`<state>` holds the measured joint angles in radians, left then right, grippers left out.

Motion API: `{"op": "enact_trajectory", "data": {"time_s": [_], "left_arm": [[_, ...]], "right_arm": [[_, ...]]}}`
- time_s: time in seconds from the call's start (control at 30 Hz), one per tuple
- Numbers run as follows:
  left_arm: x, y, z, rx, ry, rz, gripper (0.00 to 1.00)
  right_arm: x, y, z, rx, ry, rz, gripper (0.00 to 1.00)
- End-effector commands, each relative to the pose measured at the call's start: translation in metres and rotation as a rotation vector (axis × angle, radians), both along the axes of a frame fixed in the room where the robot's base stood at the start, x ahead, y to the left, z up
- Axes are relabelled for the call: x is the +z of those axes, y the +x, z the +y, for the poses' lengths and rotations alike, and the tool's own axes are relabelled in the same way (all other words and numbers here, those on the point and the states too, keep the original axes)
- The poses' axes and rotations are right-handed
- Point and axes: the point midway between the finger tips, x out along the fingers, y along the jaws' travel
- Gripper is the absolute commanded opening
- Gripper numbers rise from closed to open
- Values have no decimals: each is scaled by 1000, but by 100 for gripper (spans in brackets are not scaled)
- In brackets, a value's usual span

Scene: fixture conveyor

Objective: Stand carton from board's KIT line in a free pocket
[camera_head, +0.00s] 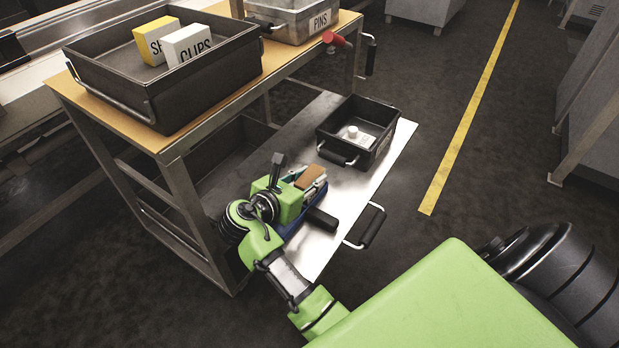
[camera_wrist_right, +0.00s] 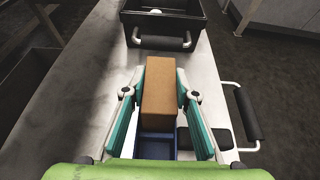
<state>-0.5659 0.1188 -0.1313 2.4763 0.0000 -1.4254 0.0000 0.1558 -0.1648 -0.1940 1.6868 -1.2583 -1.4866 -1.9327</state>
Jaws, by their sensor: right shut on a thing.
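A plain brown carton (camera_wrist_right: 158,86) is between the teal fingers of my right gripper (camera_wrist_right: 160,92), which is shut on it. The carton also shows in the head view (camera_head: 309,177), over the lower shelf of the cart. Below it is a blue container (camera_wrist_right: 157,149), partly hidden by the carton and gripper; its pockets cannot be made out. A yellow-and-white carton (camera_head: 150,42) and a white carton marked CLIPS (camera_head: 188,46) stand in a dark tray (camera_head: 163,103) on the cart top. The board and my left gripper are not in view.
A black bin (camera_head: 372,147) with a small white item stands farther back on the metal lower shelf (camera_head: 352,198). A grey bin marked PINS (camera_head: 303,22) is on the cart top. A black handle (camera_head: 372,229) projects at the shelf's edge.

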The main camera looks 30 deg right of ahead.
Motion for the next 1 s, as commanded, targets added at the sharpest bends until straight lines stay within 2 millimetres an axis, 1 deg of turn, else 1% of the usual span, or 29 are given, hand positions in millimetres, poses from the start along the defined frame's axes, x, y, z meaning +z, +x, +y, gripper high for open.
{"op": "enact_trajectory", "data": {"time_s": [0.27, 1.0], "left_arm": [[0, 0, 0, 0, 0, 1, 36], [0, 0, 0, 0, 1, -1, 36]], "right_arm": [[0, 0, 0, 0, 0, 0, 5], [-11, 0, 0, 0, -1, 0, 5]]}}
